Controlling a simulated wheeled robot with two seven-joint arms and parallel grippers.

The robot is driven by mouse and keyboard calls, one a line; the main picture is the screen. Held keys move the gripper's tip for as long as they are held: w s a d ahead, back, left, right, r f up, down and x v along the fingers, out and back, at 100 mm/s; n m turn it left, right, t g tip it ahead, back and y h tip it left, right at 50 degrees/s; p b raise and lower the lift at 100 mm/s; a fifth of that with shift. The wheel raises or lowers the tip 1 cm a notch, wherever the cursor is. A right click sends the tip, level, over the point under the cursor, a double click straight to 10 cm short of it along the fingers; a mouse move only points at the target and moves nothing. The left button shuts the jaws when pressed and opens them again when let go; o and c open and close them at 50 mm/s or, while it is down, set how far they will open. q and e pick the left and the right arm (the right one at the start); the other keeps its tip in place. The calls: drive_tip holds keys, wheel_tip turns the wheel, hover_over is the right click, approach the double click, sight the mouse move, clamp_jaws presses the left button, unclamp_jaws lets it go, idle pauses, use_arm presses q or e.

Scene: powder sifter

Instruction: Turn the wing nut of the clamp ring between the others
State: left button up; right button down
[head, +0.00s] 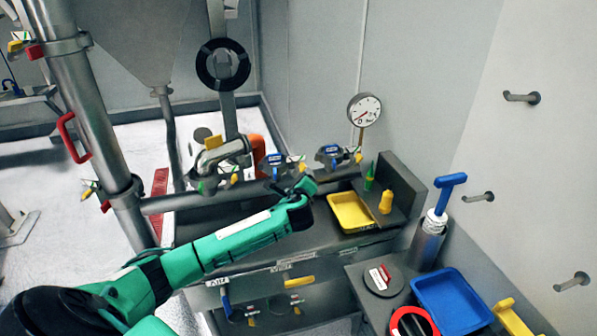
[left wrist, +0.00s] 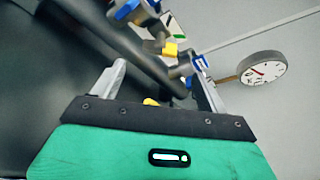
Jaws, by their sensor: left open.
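Three clamp rings sit along a horizontal pipe in the head view: a left one (head: 222,155), the middle one (head: 274,166) with a blue label, and a right one (head: 334,157) with a blue label. Small yellow wing nuts show on them; the middle one's (head: 290,170) is near my gripper. My left gripper (head: 304,184) is just below and right of the middle ring. In the left wrist view my gripper (left wrist: 158,85) is open, its fingers apart. A clamp with a yellow wing nut (left wrist: 170,49) lies beyond the fingers; which ring it is, I cannot tell. Contact is unclear.
A pressure gauge (head: 364,109) stands behind the pipe. A yellow tray (head: 372,226) lies right of my arm, with green and yellow bottles beside it. A blue tray (head: 481,316) and a blue-handled tool (head: 447,190) are further right. Wall pegs project at right.

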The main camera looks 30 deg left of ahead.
sight(298, 172)
use_arm(q)
drive_tip(key=p+x, duration=0.1)
drive_tip(key=x, duration=0.8)
drive_tip(key=shift+w+a+p, duration=0.15)
drive_tip(key=shift+p, duration=0.2)
drive_tip(key=shift+f, duration=0.1)
drive_tip(key=c, duration=1)
